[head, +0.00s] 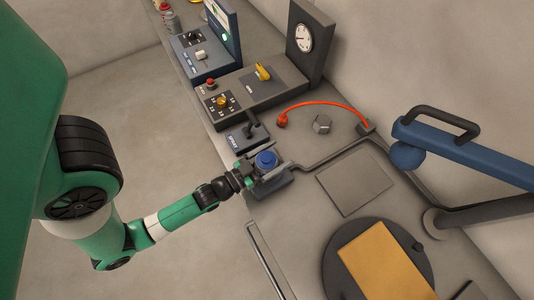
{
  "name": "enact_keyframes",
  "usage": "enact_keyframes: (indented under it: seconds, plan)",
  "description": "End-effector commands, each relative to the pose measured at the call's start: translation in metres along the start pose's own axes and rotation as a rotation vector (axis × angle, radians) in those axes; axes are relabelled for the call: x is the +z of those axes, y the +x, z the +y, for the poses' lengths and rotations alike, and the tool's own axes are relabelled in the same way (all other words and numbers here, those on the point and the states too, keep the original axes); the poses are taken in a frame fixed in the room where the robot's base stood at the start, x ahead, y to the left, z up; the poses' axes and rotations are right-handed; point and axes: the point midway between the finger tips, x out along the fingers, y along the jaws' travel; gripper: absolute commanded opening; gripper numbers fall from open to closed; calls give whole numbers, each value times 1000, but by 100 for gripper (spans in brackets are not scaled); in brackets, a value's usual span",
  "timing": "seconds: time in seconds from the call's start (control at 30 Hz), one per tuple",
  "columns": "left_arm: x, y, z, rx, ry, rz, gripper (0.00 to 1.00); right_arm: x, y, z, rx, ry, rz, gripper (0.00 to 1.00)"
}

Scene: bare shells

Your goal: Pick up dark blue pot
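My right gripper is not in view.
A small switch box with a black lever (250,132) stands just behind the pot. A red curved cable (325,104) and a hex nut (322,124) lie beyond. A blue arm-like fixture (470,152) extends at the right. A yellow plate (387,262) lies on a dark disc (335,272) in front.

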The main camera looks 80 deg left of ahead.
Motion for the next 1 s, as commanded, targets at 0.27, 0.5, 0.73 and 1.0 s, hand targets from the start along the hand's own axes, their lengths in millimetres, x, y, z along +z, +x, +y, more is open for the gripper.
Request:
enact_keyframes:
  seconds: [0.27, 0.5, 0.73, 1.0]
  plan:
    - [-1, 0, 0, 0, 0, 3, 15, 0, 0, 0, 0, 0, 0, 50]
    - [-2, 0, 0, 0, 0, 5, 7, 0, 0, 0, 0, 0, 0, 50]
    - [-16, 1, 1, 2, -1, 5, 7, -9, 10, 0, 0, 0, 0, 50]
    - [-70, -13, -5, -20, -2, 3, 7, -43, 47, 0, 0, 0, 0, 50]
